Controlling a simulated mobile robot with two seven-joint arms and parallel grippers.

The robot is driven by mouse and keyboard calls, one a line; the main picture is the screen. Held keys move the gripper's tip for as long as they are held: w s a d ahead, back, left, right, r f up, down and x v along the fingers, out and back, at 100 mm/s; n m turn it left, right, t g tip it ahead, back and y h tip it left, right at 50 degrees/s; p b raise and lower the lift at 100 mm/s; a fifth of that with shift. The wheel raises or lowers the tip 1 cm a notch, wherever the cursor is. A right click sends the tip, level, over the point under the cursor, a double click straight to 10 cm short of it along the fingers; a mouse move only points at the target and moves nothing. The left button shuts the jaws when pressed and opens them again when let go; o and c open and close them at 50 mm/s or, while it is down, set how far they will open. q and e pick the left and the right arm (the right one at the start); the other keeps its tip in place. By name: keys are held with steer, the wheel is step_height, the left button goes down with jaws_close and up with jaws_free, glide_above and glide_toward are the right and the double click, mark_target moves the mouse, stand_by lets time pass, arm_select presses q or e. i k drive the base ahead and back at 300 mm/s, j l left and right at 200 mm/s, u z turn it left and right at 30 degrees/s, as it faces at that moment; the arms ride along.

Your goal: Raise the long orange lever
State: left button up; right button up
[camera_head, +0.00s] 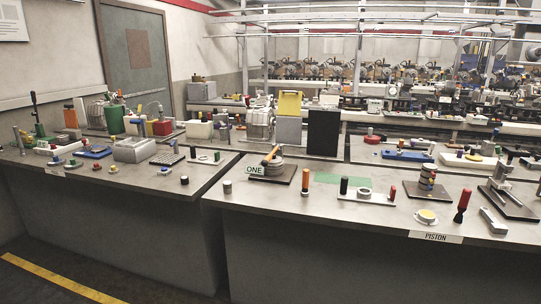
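An orange lever (271,154) sits on a round grey fixture with a dark square base plate (271,178), on the near right-hand table. It looks short from here and is tilted, its upper end to the right. A separate upright orange peg (305,182) stands on the table to the right of the plate. Neither of my grippers is in view.
The right table (300,211) has a bare front strip and a "PISTON" label (435,237). Several pegs and small fixtures stand to the right. A gap separates it from the cluttered left table (120,180). A tall black panel (323,132) stands behind the fixture.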

mark_target(266, 161)
steer(key=i+l, duration=0.2)
steer(key=i, duration=0.2)
steer(key=i+l, duration=0.25)
steer(key=i, duration=0.2)
steer(key=i+l+u, duration=0.1)
steer(key=i, duration=0.3)
steer(key=l, duration=0.1)
